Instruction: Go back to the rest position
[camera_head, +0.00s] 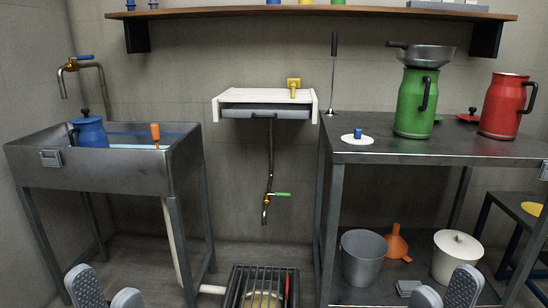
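My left gripper (107,293) is at the bottom left edge of the head view, with its two fingers apart and nothing seen between them. My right gripper (445,294) is at the bottom right, also with its fingers apart and empty. Only the finger ends show; the rest of both arms is out of view. Both grippers appear low in front of the furniture, touching nothing that I can see.
A metal sink (110,172) with a blue jug (91,132) stands left. A dark table (450,151) at right bears a green can (410,105) and a red can (502,108). A bucket (362,258) and white pot (457,256) stand below. A floor grate (246,282) lies between.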

